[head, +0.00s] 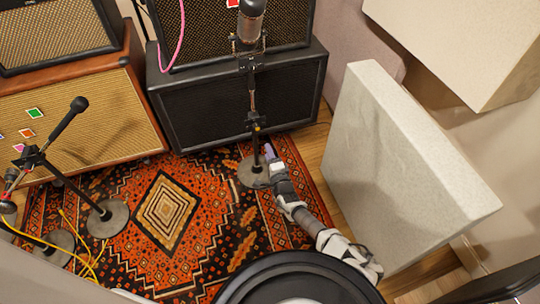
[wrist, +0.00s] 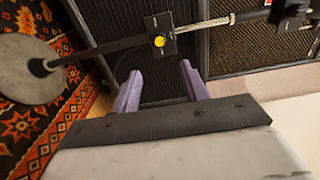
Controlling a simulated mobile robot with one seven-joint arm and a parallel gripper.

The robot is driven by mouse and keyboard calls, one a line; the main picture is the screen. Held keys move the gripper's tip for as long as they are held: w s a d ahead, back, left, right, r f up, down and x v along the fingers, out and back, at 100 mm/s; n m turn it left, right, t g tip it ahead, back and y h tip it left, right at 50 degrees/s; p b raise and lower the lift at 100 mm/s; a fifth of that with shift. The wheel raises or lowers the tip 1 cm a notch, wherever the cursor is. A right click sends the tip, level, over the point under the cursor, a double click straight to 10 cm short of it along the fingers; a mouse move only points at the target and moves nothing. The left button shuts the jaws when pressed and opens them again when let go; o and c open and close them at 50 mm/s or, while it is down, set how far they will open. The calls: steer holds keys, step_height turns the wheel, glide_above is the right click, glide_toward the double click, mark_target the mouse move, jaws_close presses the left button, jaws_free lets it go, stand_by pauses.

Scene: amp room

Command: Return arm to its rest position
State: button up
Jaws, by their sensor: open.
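My gripper (wrist: 162,84) is open in the wrist view, with its two purple fingers apart and nothing between them. In the head view my gripper (head: 270,153) is at the end of my outstretched arm, low over the rug, close beside the microphone stand (head: 252,100). The stand's round grey base (head: 250,172) is partly hidden behind my gripper. In the wrist view the stand's pole and clamp (wrist: 160,36) cross above the fingers, and its base (wrist: 28,68) is at the left. I cannot tell whether the gripper touches the stand.
A black speaker cabinet (head: 235,105) stands behind the stand. A pale acoustic panel (head: 395,165) leans close on the right of my arm. A second microphone stand (head: 108,218) and yellow cables (head: 90,262) are at the left. The patterned rug (head: 165,212) is mostly open between them.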

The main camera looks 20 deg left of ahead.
steer(key=shift+s+d, duration=0.35)
steer(key=shift+s, duration=0.2)
